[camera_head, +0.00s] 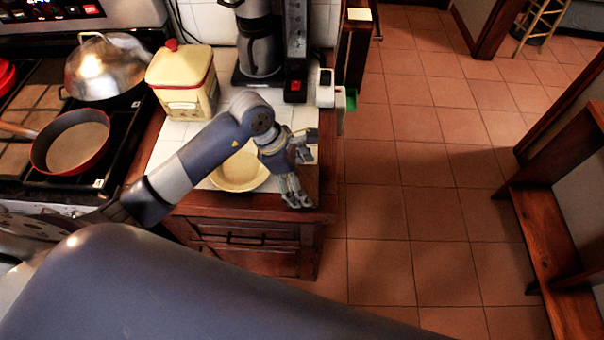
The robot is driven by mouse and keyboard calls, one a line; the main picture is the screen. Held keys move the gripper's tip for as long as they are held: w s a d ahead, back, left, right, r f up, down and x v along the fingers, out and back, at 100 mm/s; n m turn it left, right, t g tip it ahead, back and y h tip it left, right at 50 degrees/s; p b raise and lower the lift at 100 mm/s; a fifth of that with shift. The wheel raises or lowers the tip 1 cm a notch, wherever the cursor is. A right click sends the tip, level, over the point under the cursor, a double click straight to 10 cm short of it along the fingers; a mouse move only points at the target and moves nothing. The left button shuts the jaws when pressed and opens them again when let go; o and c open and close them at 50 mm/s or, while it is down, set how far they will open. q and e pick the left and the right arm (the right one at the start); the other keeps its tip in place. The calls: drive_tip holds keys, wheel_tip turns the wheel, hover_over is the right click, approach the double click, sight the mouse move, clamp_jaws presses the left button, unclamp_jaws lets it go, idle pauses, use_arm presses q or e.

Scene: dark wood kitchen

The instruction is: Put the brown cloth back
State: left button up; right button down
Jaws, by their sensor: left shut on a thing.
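My left arm reaches from the left over the tiled counter (190,140). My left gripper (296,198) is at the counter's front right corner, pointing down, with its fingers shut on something. A small brown patch (311,183) just right of the fingers looks like the brown cloth, though it blends with the dark wood. The fingers hide part of it, and I cannot tell whether it touches the counter. My right gripper is not in view.
A pale yellow bowl (240,171) sits just left of the gripper, partly behind my arm. A yellow canister (182,80) and a coffee maker (260,45) stand farther back. The stove with a red pan (70,145) is at left. Tiled floor (420,180) lies open at right.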

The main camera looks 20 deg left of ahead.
use_arm(q)
drive_tip(key=shift+f, duration=0.1)
drive_tip(key=shift+f, duration=0.15)
drive_tip(key=o, duration=0.8)
drive_tip(key=shift+c, duration=0.2)
drive_tip(key=shift+r, duration=0.2)
drive_tip(key=shift+r, duration=0.15)
drive_tip(key=b+v, duration=0.3)
drive_tip(key=v, duration=0.8)
drive_tip(key=shift+a+r, duration=0.25)
drive_tip(key=shift+r, duration=0.1)
